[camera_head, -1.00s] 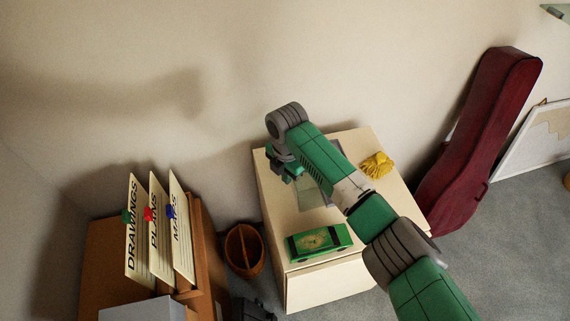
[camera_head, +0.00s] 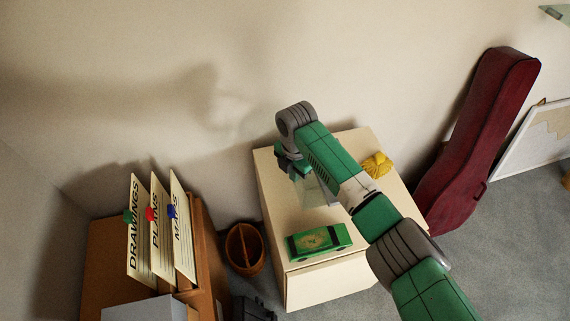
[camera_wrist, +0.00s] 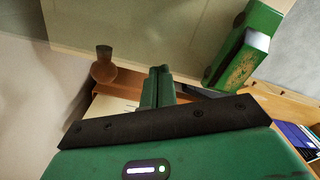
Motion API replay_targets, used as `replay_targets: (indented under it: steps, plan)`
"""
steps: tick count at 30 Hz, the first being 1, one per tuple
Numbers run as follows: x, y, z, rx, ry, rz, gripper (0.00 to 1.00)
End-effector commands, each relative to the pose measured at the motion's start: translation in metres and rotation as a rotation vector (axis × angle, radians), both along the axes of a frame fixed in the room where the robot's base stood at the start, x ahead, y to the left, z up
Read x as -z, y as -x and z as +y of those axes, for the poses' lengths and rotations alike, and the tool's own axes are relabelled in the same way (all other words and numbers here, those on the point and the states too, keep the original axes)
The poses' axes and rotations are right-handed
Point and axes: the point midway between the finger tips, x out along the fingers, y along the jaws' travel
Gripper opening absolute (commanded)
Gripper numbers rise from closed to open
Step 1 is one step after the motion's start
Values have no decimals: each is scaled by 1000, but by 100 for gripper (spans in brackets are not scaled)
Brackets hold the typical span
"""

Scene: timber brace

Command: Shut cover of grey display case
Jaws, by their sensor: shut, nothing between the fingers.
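The grey display case (camera_head: 316,191) stands on the cream cabinet, mostly hidden behind my arm in the head view. A pale, see-through grey panel of it shows just left of and below my forearm. How far its cover is open cannot be told. My gripper (camera_head: 287,160) is above the back left part of the cabinet top, close to the case. Whether it touches the cover is hidden. In the wrist view my gripper's fingers (camera_wrist: 160,84) are together and empty.
The cream cabinet top (camera_head: 280,205) is clear at left. A brown basket (camera_head: 245,250) and upright file cards (camera_head: 158,233) stand left. A red instrument case (camera_head: 478,140) leans at right.

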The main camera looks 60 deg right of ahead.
Motion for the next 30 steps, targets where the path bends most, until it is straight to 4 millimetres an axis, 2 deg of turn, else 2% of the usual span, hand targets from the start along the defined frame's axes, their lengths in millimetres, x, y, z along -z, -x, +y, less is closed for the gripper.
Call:
replay_targets:
  steps: [8,30]
  plan:
    - [-2,0,0,0,0,0,0]
    - [-73,-1,1,-2,0,-1,0]
